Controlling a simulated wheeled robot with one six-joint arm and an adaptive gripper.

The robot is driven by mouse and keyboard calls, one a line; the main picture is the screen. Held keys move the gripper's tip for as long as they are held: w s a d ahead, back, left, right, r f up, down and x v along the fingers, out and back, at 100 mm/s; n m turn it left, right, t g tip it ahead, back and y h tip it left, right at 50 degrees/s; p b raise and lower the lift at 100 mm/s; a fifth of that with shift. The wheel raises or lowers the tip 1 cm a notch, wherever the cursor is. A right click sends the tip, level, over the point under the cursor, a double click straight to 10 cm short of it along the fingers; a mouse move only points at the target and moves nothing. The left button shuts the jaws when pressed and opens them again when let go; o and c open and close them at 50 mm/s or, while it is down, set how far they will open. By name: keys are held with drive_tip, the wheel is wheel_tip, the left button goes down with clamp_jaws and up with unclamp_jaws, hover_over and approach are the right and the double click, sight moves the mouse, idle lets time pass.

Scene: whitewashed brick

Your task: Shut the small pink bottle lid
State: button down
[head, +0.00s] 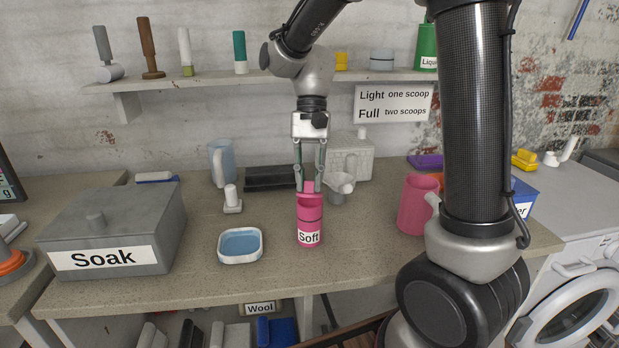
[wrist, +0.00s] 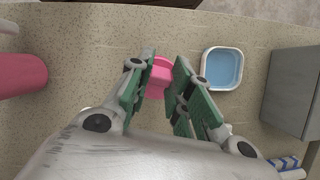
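The small pink bottle (head: 309,226) with a "Soft" label stands upright on the counter. Its pink lid (head: 308,187) seems to stand raised at the back of the bottle's top, partly hidden by my fingers. My gripper (head: 309,189) points down right at the bottle's top, with one finger on each side of the lid. The fingers are apart, and I cannot tell whether they touch the lid. In the wrist view the pink top of the bottle (wrist: 160,76) shows between the green finger pads.
A blue-filled dish (head: 240,259) and a grey "Soak" box (head: 110,235) are to the left. A grey scoop (head: 339,187) stands close behind right of the bottle. A larger pink cup (head: 415,207) is at the right. A white stopper-like piece (head: 232,201) is behind the dish.

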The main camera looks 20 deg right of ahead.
sight(309, 194)
drive_tip(key=shift+s+a+f+t+h, duration=0.15)
drive_tip(key=shift+s+t+h, duration=0.15)
drive_tip(key=shift+t, duration=0.2)
drive_tip(key=shift+s+a+f+t+h, duration=0.2)
drive_tip(key=shift+s+t, duration=0.1)
drive_tip(key=shift+t, duration=0.2)
drive_tip(key=shift+s+f+t+h, duration=0.2)
drive_tip(key=shift+f+t+h, duration=0.1)
drive_tip(key=shift+t, duration=0.3)
drive_tip(key=shift+s+f+t+h, duration=0.15)
drive_tip(key=shift+t+h, duration=0.15)
drive_tip(key=shift+t, duration=0.3)
drive_tip(key=shift+w, duration=0.1)
drive_tip(key=c, duration=1.3)
unclamp_jaws()
wheel_tip(309, 194, up, 12)
drive_tip(key=shift+a, duration=0.1)
